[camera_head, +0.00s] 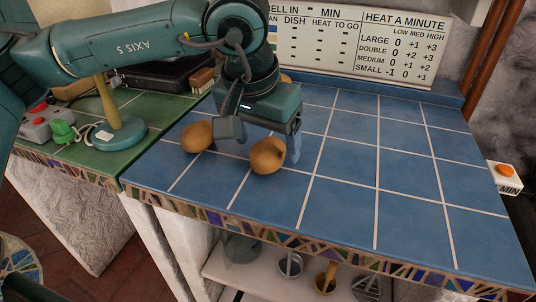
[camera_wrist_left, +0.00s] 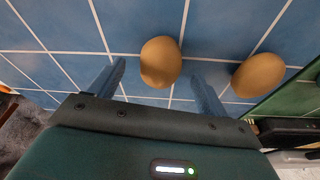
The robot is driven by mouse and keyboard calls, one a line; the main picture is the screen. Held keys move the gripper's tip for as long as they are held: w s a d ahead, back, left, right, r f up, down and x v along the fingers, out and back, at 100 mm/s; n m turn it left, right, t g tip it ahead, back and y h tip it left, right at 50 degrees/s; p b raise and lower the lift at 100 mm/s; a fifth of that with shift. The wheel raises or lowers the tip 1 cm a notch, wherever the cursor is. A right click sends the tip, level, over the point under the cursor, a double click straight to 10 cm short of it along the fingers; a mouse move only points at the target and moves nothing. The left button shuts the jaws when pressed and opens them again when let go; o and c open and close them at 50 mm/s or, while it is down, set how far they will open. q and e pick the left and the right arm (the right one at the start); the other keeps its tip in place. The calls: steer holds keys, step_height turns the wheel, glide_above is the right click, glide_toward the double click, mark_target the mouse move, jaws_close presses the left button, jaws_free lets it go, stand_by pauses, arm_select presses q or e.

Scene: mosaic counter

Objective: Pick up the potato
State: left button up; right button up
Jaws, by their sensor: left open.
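Two brown, rounded potatoes rest on the blue tiled counter (camera_head: 345,180). The nearer potato (camera_head: 267,155) lies just in front of my left gripper (camera_head: 262,143), which points down over the counter. In the left wrist view this potato (camera_wrist_left: 160,62) shows between and slightly beyond the two fingertips (camera_wrist_left: 158,72), with gaps on both sides. My left gripper is open and empty. The other potato (camera_head: 198,136) lies to the left, outside the fingers; it also shows at right in the wrist view (camera_wrist_left: 258,77). My right gripper is not in view.
A small brown thing (camera_head: 286,78) is mostly hidden behind my left wrist. The green counter (camera_head: 160,105) at left holds a teal-based stand (camera_head: 120,134), a grey box with a red button (camera_head: 42,120) and a black case (camera_head: 160,75). The blue counter's right side is clear.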

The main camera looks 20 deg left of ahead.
arm_select(q)
steer(key=shift+x, duration=1.05)
steer(key=shift+r, duration=0.1)
steer(key=c, duration=1.1)
